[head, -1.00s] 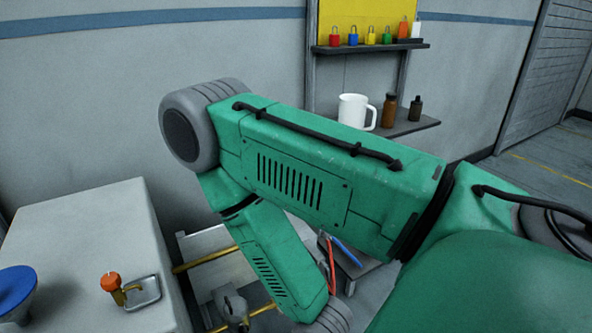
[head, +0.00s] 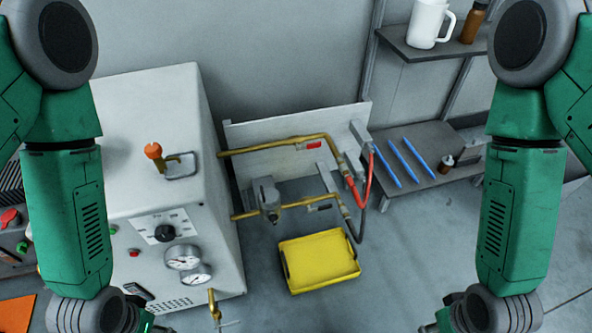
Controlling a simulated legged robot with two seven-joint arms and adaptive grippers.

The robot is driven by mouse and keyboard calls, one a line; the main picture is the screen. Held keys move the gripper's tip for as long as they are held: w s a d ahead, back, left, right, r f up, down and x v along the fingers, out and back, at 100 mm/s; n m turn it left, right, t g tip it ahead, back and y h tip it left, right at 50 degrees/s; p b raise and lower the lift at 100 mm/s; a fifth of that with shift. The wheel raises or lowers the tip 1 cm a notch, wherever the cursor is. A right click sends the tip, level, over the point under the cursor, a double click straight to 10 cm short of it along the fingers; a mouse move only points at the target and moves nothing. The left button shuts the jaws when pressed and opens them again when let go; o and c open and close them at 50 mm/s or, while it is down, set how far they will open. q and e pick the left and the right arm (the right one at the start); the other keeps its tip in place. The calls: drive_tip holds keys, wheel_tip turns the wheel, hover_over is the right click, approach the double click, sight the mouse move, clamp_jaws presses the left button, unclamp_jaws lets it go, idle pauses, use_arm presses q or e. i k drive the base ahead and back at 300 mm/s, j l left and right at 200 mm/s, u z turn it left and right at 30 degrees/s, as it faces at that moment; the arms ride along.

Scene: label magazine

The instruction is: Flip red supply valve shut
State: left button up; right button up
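A brass pipe (head: 262,149) runs along a pale panel right of the grey machine. Which red part is the supply valve's handle is too small to tell. A lower brass pipe (head: 303,202) has a dark tag and a grey fitting. Only the edge of my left gripper (head: 150,326) shows at the bottom left, and of my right gripper (head: 430,327) at the bottom right. Both are well short of the pipes; their fingers are cut off.
The grey machine (head: 150,90) carries an orange knob (head: 153,151), a black dial and gauges. A yellow tray (head: 320,262) lies below the pipes. A low bench (head: 436,135) holds blue rods. A white mug (head: 430,22) stands on a shelf. Floor is clear right of the tray.

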sight(314, 146)
drive_tip(key=i+l+u, duration=0.1)
drive_tip(key=i+u, duration=0.15)
drive_tip(key=u, duration=0.25)
drive_tip(key=i+l+u, duration=0.2)
drive_tip(key=u, duration=0.25)
